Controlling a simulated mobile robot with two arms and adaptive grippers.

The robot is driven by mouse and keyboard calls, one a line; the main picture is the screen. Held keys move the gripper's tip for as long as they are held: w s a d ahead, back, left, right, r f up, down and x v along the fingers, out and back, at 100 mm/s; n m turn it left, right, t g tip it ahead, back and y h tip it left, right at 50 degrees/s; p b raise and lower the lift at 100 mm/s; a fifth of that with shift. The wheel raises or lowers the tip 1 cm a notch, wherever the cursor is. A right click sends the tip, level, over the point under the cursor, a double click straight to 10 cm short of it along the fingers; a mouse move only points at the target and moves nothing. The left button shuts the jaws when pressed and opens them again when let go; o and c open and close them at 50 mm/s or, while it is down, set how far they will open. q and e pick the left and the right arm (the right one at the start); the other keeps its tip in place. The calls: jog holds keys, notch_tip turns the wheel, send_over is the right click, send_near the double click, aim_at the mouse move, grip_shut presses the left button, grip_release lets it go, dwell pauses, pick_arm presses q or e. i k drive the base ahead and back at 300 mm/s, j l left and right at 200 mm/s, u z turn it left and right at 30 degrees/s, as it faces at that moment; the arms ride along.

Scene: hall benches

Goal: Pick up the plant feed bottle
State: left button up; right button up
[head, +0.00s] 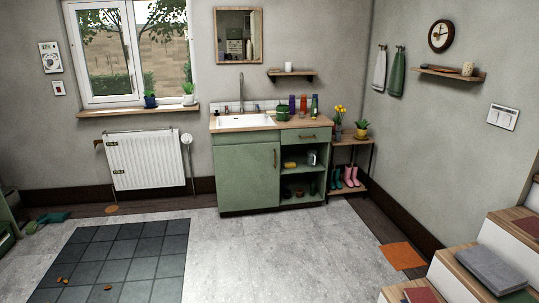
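Several things stand on the wooden top of a green sink cabinet (247,170) against the back wall. Among them are a purple bottle (292,104), an orange-red bottle (303,103) and a dark green bottle (315,103), all upright to the right of the sink. No labels can be read, so I cannot tell which one is the plant feed bottle. Neither of my grippers shows in the view.
A plant stand (351,144) with boots is right of the cabinet, a radiator (148,160) left. A dark tiled mat (125,258) lies on the floor. The floor before the cabinet is clear.

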aim_at(314, 106)
jog(key=i, duration=2.15)
jog(key=i+j+z, duration=0.1)
jog(key=i+z, duration=0.15)
jog(key=i, duration=0.3)
jog(key=i+j+z, duration=0.25)
jog(key=i, duration=0.25)
jog(key=i+j+z, duration=0.25)
jog(key=i, duration=0.25)
